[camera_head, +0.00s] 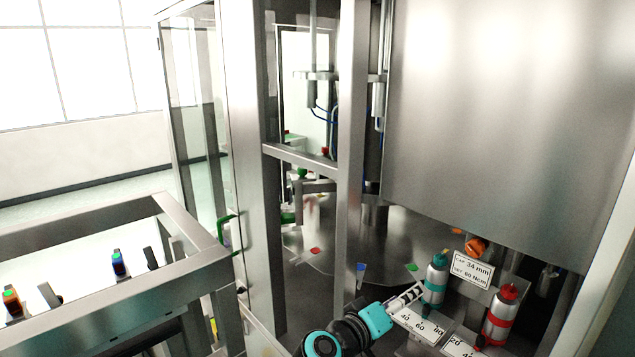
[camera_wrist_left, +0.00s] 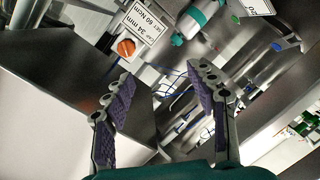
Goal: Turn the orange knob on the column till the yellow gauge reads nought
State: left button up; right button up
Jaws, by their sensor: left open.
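The orange knob (camera_head: 475,246) sits at the right in the head view, just above a sign (camera_head: 473,269) reading 34 mm and 60 Ncm. It also shows in the left wrist view (camera_wrist_left: 126,47), beyond my left gripper (camera_wrist_left: 160,82). That gripper is open, its two purple-padded fingers apart with nothing between them. In the head view my left gripper (camera_head: 408,298) is partly seen, below and left of the knob and apart from it. I cannot make out a yellow gauge or its reading. My right gripper is not in view.
A teal-banded bottle (camera_head: 435,280) stands between my left gripper and the knob. A red-banded bottle (camera_head: 502,315) stands farther right. White scale plates (camera_head: 418,325) lie in front. A steel post (camera_head: 350,150) and a large steel panel (camera_head: 500,120) bound the space.

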pick_arm(q)
jog(key=s+a+f+g+y+b, duration=0.1)
jog(key=s+a+f+y+b, duration=0.2)
jog(key=s+a+f, duration=0.3)
jog(key=s+a+f+g+y+b, duration=0.1)
jog(key=s+a+f+y+b, duration=0.3)
jog(key=a+f, duration=1)
jog(key=s+a+f+g+y+b, duration=0.1)
jog(key=s+a+f+y+b, duration=0.3)
jog(key=a, duration=1.3)
jog(key=s+f+y, duration=0.1)
jog(key=s+f, duration=0.3)
jog(key=f, duration=0.2)
jog(key=shift+s+a+m+g, duration=0.3)
jog(key=shift+s+m+g, duration=0.05)
jog(key=shift+m+g, duration=0.05)
